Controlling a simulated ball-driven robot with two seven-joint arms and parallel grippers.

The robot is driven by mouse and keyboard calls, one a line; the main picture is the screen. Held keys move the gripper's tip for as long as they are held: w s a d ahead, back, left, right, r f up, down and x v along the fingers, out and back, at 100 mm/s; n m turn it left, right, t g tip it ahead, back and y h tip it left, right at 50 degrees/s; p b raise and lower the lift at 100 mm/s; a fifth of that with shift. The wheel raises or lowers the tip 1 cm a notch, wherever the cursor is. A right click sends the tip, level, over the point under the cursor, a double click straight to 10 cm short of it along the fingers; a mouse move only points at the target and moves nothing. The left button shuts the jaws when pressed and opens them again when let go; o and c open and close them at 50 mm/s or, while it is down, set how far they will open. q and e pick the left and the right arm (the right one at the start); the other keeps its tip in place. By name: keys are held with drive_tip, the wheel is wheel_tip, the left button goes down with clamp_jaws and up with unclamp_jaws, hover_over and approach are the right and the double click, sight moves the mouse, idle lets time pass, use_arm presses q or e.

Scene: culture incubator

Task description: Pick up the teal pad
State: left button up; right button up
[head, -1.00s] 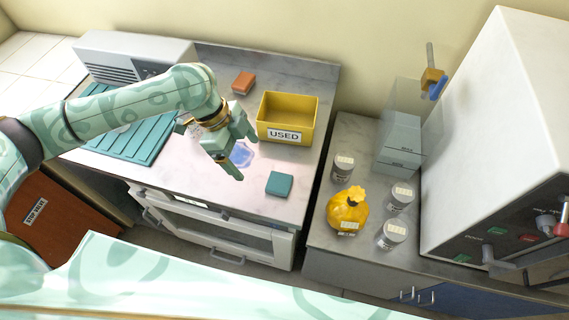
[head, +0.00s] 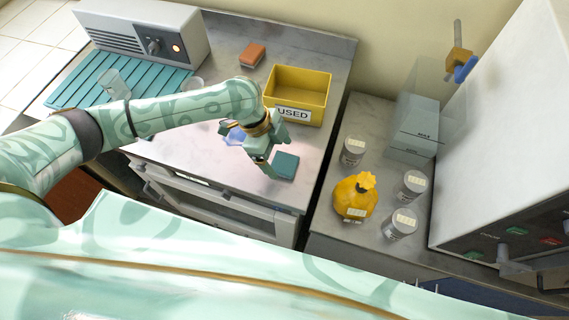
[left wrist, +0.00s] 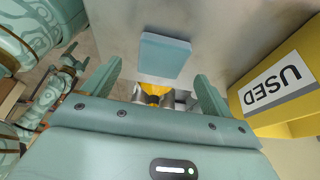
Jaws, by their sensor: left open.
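The teal pad (head: 286,165) lies flat on the grey worktop, in front of the yellow USED bin. It shows whole in the left wrist view (left wrist: 164,56), ahead of the fingers. My left gripper (head: 274,158) is open and empty, close to the pad's left side in the head view. In the left wrist view its fingers (left wrist: 158,72) are spread wider than the pad, with the pad apart from them. A small distant gripper (left wrist: 72,62) at the left of that view looks like my right one; its jaws are too small to judge.
The yellow USED bin (head: 300,85) stands behind the pad, with an orange block (head: 252,55) to its left. Across a gap, the right counter holds a yellow bag (head: 355,196) and several lidded jars (head: 400,224).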

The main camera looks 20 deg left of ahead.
sight(284, 163)
use_arm(q)
drive_tip(key=x, duration=0.3)
drive_tip(key=shift+w+f+b, duration=0.15)
drive_tip(key=shift+b, duration=0.15)
drive_tip(key=c, duration=1)
drive_tip(key=shift+c, duration=0.2)
drive_tip(key=shift+r+p, duration=0.3)
drive_tip(key=shift+r, duration=0.45)
drive_tip(key=s+a+r+p, duration=0.4)
drive_tip(key=s+a+r, duration=0.3)
drive_tip(key=s+r, duration=0.4)
drive_tip(key=shift+s+a+r+p, duration=0.15)
drive_tip(key=shift+s+r+p, duration=0.2)
drive_tip(key=shift+s, duration=0.15)
